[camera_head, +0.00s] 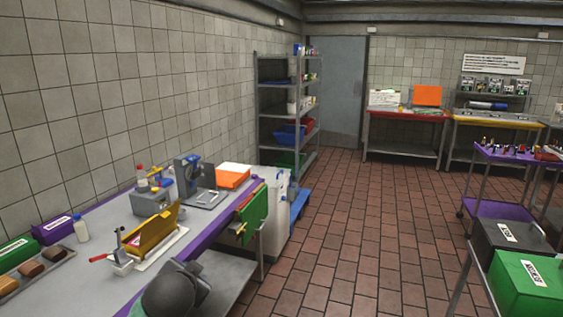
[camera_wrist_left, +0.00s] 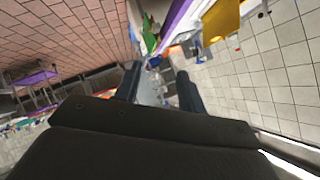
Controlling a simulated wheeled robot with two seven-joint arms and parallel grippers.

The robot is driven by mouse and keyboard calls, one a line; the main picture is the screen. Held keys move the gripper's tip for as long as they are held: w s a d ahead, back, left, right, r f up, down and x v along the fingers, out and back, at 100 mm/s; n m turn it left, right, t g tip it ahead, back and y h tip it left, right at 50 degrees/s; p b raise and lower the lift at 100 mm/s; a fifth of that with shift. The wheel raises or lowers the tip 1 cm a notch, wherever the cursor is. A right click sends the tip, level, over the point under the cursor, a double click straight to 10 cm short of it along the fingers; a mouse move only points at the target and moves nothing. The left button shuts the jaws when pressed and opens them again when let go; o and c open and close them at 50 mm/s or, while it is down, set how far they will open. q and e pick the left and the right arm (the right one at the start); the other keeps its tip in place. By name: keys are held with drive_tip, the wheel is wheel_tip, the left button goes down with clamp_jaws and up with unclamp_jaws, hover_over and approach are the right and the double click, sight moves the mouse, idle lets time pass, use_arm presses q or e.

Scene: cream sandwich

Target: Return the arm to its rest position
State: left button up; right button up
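A dark grey rounded part of my left arm (camera_head: 172,292) shows at the bottom of the head view, in front of the purple-edged work table (camera_head: 95,258). In the left wrist view my left gripper (camera_wrist_left: 160,86) has its two dark fingers apart with nothing held between them. That view is tilted, with the floor at upper left and the tiled wall at right. My right arm and right gripper are not in view.
Black (camera_head: 512,245) and green (camera_head: 528,288) boxes stand at right. The tiled floor (camera_head: 370,230) between is clear.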

use_arm(q)
drive_tip(key=s+d+f+n+g+h+b, duration=0.1)
drive_tip(key=s+d+f+g+b, duration=0.1)
drive_tip(key=s+f, duration=0.9)
drive_tip(key=s+d+f+n+g+h+b, duration=0.1)
drive_tip(key=s+d+f+g+b, duration=0.2)
drive_tip(key=s+f, duration=0.9)
drive_tip(key=s+d+f+n+g+h+b, duration=0.1)
drive_tip(key=s+f+g+b, duration=0.3)
drive_tip(key=s+f, duration=0.7)
wheel_tip(320, 180, down, 10)
drive_tip(key=shift+s+d+r+n+g+b, duration=0.1)
drive_tip(key=shift+s+d+n+g+b, duration=0.2)
drive_tip(key=shift+d+b, duration=0.5)
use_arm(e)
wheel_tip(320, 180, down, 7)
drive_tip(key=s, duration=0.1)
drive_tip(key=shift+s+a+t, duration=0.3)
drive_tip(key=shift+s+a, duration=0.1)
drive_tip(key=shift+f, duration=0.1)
use_arm(q)
drive_tip(key=shift+w, duration=0.1)
